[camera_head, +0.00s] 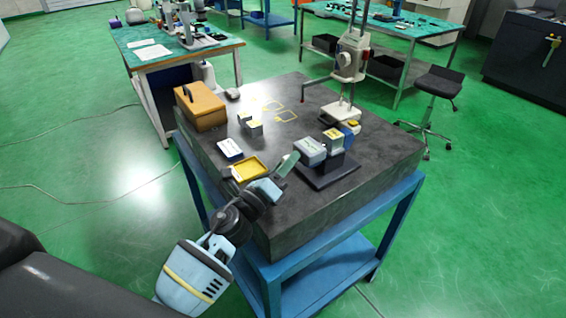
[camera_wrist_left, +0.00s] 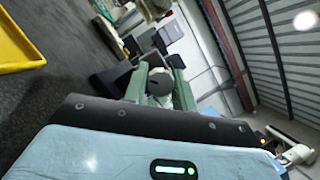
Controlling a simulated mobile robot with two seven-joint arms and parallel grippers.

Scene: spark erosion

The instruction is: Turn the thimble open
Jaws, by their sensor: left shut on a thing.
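My left gripper (camera_head: 289,163) reaches in over the front edge of the dark stone table, beside a grey block-like device (camera_head: 310,151) on a black base. In the left wrist view the two green fingers of my left gripper (camera_wrist_left: 158,70) are shut on a dark round end (camera_wrist_left: 160,86), seen end-on, which I take to be the thimble. The head view does not show the thimble clearly, as the gripper covers that spot. Its marks cannot be read. My right gripper is in neither view.
A yellow tray (camera_head: 250,168) lies left of my gripper, with a white-topped box (camera_head: 230,149) behind it. An orange case (camera_head: 200,106) and a gauge stand (camera_head: 349,65) are at the back. The table's middle is fairly clear.

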